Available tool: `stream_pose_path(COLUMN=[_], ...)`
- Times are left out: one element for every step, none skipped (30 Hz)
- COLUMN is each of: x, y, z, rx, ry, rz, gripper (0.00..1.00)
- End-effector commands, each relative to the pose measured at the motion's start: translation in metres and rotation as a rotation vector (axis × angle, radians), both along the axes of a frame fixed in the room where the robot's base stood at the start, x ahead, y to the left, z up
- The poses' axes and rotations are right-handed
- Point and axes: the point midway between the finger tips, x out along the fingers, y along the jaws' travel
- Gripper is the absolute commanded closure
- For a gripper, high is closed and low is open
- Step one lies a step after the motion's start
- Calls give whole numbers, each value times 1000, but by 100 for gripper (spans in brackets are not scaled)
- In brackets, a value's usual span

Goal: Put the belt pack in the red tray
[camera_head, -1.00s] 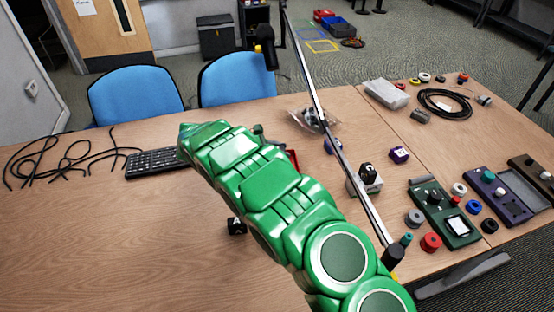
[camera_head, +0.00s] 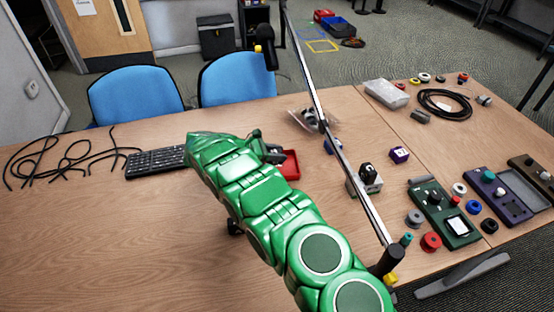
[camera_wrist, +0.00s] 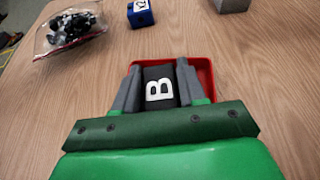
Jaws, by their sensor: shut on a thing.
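In the head view the red tray (camera_head: 291,166) lies on the table just right of my gripper (camera_head: 270,155), with my green arm across the front. The belt pack cannot be made out there. I cannot tell whether it touches the tray floor.
A clear bag of dark parts (camera_wrist: 72,28) and a blue marked block (camera_wrist: 140,13) lie beyond the tray. A keyboard (camera_head: 155,162) is left of my arm. A thin pole (camera_head: 330,120) crosses the head view. The table's front left is bare.

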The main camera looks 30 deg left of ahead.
Motion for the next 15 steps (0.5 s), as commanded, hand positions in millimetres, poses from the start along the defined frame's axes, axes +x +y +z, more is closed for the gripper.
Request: stream_pose_path(x=[1,2,3,3,2,2,2,2,2,2,3,3,3,3,3], y=[1,1,2,3,3,3,3,3,3,3,2,2,2,2,2], z=[-2,-4,-6,-9,-14,-19,-23,-26,-30,-32,-33,-35,-35,-35,-35], rx=[0,0,0,-1,-2,-2,-2,-1,-1,-1,0,0,-1,-1,0], ry=[0,0,0,1,2,2,2,1,1,1,0,0,-1,-1,-1], rz=[0,0,-1,-1,0,0,0,1,0,0,0,0,0,0,0], gripper=[95,95,95,95,95,95,95,95,95,95,95,95,95,95,95])
